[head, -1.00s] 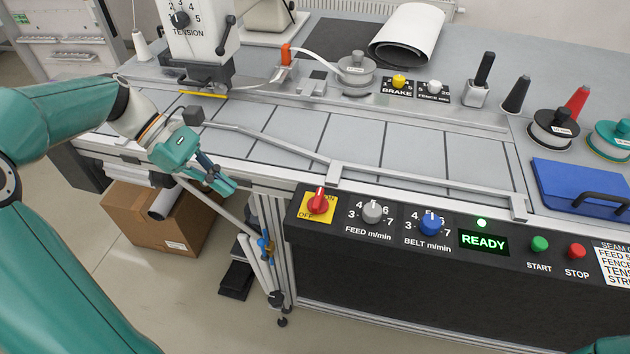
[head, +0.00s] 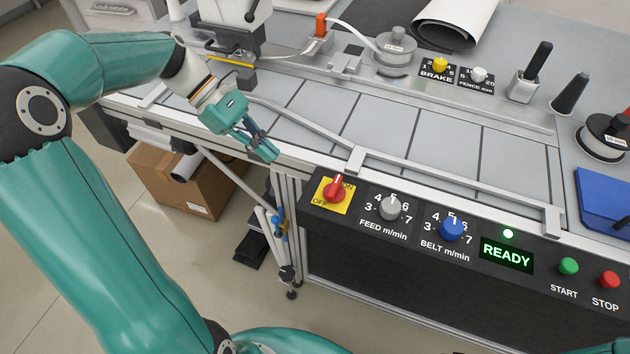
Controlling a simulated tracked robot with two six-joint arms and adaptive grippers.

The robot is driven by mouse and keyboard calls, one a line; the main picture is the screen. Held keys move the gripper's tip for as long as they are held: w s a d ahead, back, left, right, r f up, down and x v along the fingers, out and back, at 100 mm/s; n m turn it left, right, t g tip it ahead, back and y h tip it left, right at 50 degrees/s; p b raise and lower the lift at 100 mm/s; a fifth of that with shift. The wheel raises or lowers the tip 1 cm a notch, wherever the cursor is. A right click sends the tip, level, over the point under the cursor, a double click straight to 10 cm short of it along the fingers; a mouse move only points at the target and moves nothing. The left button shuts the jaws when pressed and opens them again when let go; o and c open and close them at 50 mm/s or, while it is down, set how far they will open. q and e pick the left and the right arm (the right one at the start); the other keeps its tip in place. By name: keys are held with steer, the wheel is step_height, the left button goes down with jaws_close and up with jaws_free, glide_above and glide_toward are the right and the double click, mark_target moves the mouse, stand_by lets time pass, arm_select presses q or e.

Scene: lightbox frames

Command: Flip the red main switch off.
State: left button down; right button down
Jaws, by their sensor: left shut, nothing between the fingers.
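The red main switch (head: 335,189) is a rotary knob on a yellow plate at the left end of the dark front panel. Its handle points up, towards the ON mark at the plate's upper right; OFF is at the lower left. My left gripper (head: 268,153) is shut and empty. In the picture it is up and left of the switch, in front of the table's near edge, with its fingers pointing down and right. A clear gap shows between the fingertips and the switch. My right gripper is not in view.
Right of the switch are the grey feed knob (head: 390,208), blue belt knob (head: 452,228), lit READY display (head: 506,254), green start button (head: 568,266) and red stop button (head: 609,279). A metal guide rail (head: 430,175) runs above the panel. A cardboard box (head: 190,183) stands on the floor.

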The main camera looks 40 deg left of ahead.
arm_select(q)
glide_toward(315, 196)
steer(key=x, duration=0.5)
steer(key=shift+w+d+r+p, duration=0.1)
steer(key=shift+w+d+p, duration=0.05)
steer(key=shift+d, duration=0.4)
steer(key=shift+w+d+r+p, duration=0.1)
steer(key=shift+w+d+p, duration=0.1)
steer(key=shift+d, duration=0.4)
steer(key=shift+w+d+f, duration=0.1)
steer(key=shift+w+d, duration=0.05)
steer(key=shift+d, duration=0.4)
